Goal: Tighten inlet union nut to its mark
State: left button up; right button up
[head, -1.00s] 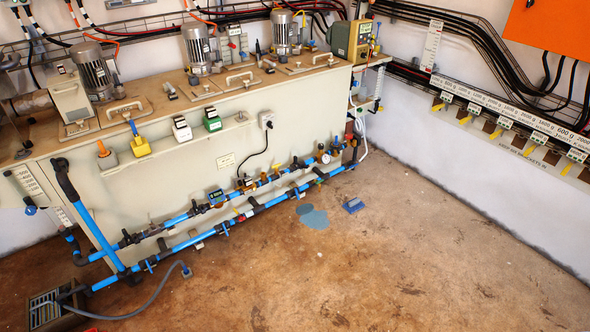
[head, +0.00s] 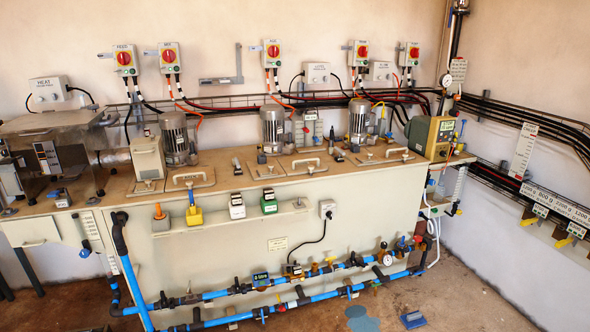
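Blue pipework with black fittings runs along the lower front of a long beige tank bench. The upper blue pipe (head: 216,295) carries black unions, a small digital meter (head: 260,279), brass fittings (head: 314,269) and a round gauge (head: 387,260) at its right end. The lower blue pipe (head: 325,296) runs parallel below it. I cannot tell which fitting is the inlet union nut, and no mark on it can be made out at this size. Neither of my grippers is in view.
The bench top (head: 228,184) carries several grey motors (head: 273,129) and a green-beige pump unit (head: 432,137). Red-knob switches (head: 124,60) line the back wall. A blue puddle (head: 362,319) and a blue object (head: 412,319) lie on the floor. Floor at the right (head: 470,295) is clear.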

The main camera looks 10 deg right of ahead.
aim_at(356, 259)
jog(key=i+l+u, duration=0.45)
jog(key=l, duration=2.1)
jog(key=k+l+u, duration=0.1)
jog(key=l+u, duration=0.3)
jog(key=l, duration=2.15)
